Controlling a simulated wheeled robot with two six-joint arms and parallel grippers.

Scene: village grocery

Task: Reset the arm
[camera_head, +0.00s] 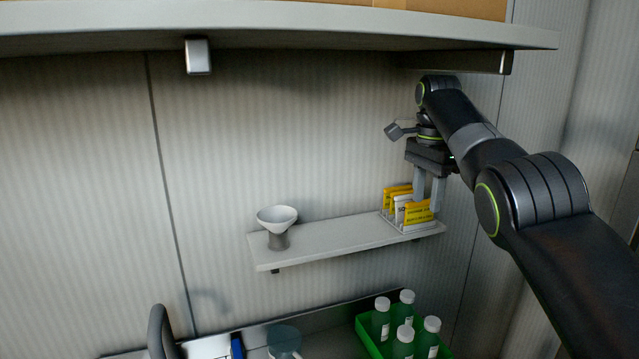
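My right arm comes in from the right, and my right gripper (428,203) points down over the right end of a small wall shelf (330,242). Its two grey fingers are spread apart with a gap between them. Yellow and white packets (418,213) stand in a small rack at that end of the shelf, just at and below the fingertips. I cannot tell whether the fingers touch a packet. My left gripper is not in view.
A white bowl-topped cup (277,218) stands on the shelf's left part. A large shelf (280,22) overhangs above my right arm. Below, a green crate (369,336) holds several bottles, with a round translucent item (284,339) to its left. The shelf's middle is clear.

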